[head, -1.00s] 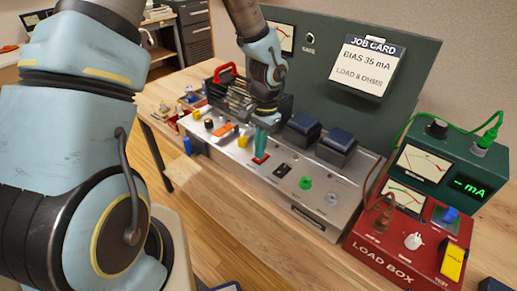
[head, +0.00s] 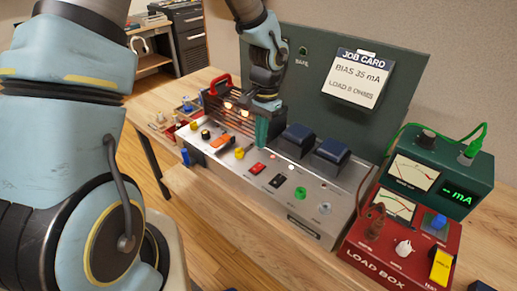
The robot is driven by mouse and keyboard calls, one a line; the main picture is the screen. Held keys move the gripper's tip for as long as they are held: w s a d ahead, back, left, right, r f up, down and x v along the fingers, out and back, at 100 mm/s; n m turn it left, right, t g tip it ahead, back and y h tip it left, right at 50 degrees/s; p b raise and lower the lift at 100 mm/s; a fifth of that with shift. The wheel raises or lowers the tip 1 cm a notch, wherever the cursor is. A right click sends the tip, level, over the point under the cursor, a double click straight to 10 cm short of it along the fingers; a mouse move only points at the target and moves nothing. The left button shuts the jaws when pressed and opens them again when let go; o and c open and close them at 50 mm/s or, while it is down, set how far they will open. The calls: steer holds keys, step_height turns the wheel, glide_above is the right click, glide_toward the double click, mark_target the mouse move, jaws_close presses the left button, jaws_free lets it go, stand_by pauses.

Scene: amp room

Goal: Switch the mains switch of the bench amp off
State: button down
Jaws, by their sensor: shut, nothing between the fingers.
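The bench amp (head: 225,165) is a long silver chassis on the wooden bench. A red rocker switch (head: 257,168) sits on its sloping front panel, with a black switch (head: 277,181) to its right. I cannot read their labels, so which is the mains switch is not certain; the red one was touched a moment ago. Two valves (head: 234,109) glow orange behind the cage at the amp's left. A small bright spot (head: 290,168) shows on the panel. My gripper (head: 261,143) is shut and empty, its teal fingers apart from the red switch, above and behind it.
Two dark blue transformers (head: 316,145) stand right of my gripper. A green panel with a job card (head: 357,78) rises behind. A red load box (head: 398,250) and green meter (head: 430,172) stand at the right. Free bench lies in front of the amp.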

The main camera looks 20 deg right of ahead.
step_height(320, 180, up, 7)
steer(key=b, duration=0.1)
glide_above(255, 169)
steer(key=w+d, duration=0.2)
steer(key=d, duration=0.1)
steer(key=shift+b, duration=0.4)
steer(key=shift+s+a+r+b, duration=0.1)
steer(key=shift+s+a+b, duration=0.4)
steer(key=shift+b, duration=0.35)
steer(key=f+p, duration=0.1)
steer(key=f, duration=0.3)
steer(key=a+f+p, duration=0.1)
steer(key=f, duration=0.4)
steer(key=f+p, duration=0.1)
steer(key=f, duration=0.3)
steer(key=shift+s+a+f, duration=0.25)
steer(key=shift+s+f, duration=0.05)
steer(key=shift+s, duration=0.05)
steer(key=shift+f, duration=0.15)
